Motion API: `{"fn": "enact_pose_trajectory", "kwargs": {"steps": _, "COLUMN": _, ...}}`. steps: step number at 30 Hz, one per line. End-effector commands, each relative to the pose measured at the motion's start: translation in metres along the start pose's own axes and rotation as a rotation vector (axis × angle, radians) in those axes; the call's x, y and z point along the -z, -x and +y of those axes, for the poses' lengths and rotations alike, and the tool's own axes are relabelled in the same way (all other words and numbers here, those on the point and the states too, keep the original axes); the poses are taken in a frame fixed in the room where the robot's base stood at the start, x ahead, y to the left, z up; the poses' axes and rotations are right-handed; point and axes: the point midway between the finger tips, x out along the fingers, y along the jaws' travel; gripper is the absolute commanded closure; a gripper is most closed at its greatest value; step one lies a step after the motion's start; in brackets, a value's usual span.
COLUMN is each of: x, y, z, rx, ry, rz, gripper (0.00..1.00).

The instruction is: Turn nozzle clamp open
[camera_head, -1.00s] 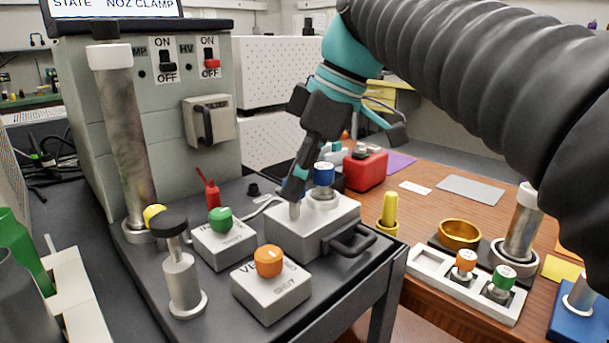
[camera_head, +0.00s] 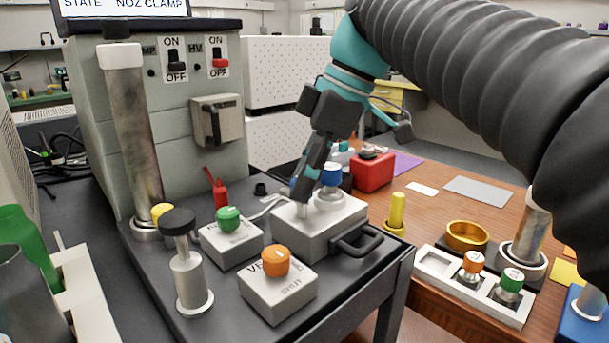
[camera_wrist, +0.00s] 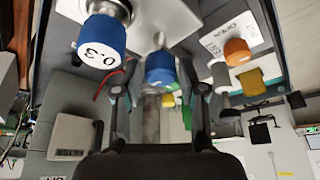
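A light grey box (camera_head: 318,240) with a black handle stands on the dark bench. It carries a blue-capped knob (camera_head: 331,174) and a short metal post (camera_head: 302,209). No nozzle clamp label is readable on it. My gripper (camera_head: 299,188) points down at the post, just left of the blue knob. A blue knob marked 0 and 3 (camera_wrist: 101,40) is outside the fingers, to the left.
A green knob (camera_head: 229,218) and an orange knob (camera_head: 276,261) stand on boxes close by. A metal post with a black cap (camera_head: 188,265) is at front left. A tall metal column (camera_head: 130,140) stands by the grey cabinet (camera_head: 190,110). A wooden table (camera_head: 455,205) lies to the right.

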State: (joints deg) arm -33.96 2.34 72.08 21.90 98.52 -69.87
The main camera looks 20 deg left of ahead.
Motion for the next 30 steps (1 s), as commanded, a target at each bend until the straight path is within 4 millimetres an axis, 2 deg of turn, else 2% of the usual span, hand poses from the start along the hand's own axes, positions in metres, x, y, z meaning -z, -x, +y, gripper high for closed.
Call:
{"fn": "enact_pose_trajectory", "kwargs": {"steps": 13, "x": 0.000, "y": 0.005, "z": 0.000, "rx": 0.001, "ry": 0.000, "rz": 0.000, "gripper": 0.42}}
{"fn": "enact_pose_trajectory", "kwargs": {"steps": 24, "x": 0.000, "y": 0.054, "z": 0.001, "rx": -0.001, "ry": 0.000, "rz": 0.000, "gripper": 0.42}}
{"fn": "enact_pose_trajectory", "kwargs": {"steps": 30, "x": 0.000, "y": 0.071, "z": 0.001, "rx": 0.000, "ry": -0.001, "rz": 0.000, "gripper": 0.42}}
